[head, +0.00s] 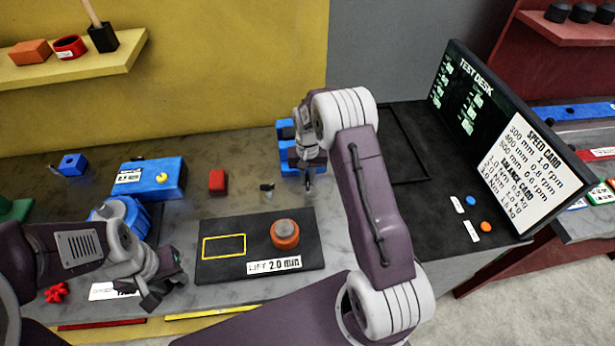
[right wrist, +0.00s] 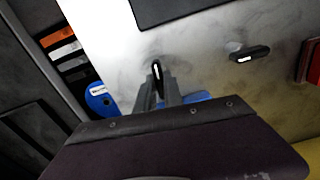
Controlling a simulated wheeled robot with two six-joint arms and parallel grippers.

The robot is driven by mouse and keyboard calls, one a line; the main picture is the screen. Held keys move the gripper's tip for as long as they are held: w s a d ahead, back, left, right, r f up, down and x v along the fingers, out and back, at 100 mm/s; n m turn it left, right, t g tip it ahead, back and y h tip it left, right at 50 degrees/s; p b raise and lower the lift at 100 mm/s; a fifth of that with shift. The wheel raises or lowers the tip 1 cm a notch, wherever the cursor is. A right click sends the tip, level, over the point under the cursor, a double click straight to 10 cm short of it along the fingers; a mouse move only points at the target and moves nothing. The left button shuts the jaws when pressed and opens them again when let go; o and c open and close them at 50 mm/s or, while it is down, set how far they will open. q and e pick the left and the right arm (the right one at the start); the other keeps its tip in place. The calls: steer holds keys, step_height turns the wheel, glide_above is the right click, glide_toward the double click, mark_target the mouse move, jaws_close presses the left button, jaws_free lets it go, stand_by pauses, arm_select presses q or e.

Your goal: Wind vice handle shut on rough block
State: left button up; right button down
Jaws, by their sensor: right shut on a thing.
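The blue vice (head: 286,131) stands at the back of the bench, partly hidden behind my right arm. A blue part of it also shows behind the fingers in the right wrist view (right wrist: 196,97). My right gripper (head: 309,184) is at the vice's front side. In the right wrist view its fingers (right wrist: 158,92) are shut on a dark, slim piece that looks like the vice handle (right wrist: 157,70). I cannot make out a rough block in the vice. My left gripper (head: 165,290) hangs low near the bench's front left, away from the vice; its finger gap is unclear.
A dark pad (head: 215,268) holds an orange-and-grey cylinder (head: 285,236). A red block (head: 217,182), a small dark piece (head: 267,188) and a blue box (head: 150,180) lie left of the vice. A tilted sign board (head: 500,130) stands right. Bare bench lies between these.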

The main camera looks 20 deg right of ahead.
mark_target(307, 180)
steer(key=m, duration=0.5)
steer(key=shift+w+r+m+p, duration=0.1)
steer(key=shift+m+p, duration=0.2)
steer(key=shift+p, duration=0.05)
steer(key=m, duration=0.5)
steer(key=shift+m, duration=0.4)
steer(key=shift+m+p, duration=0.3)
steer(key=c, duration=1.5)
jaws_free()
steer(key=shift+o, duration=0.2)
step_height(307, 180, up, 9)
steer(key=shift+b, duration=0.65)
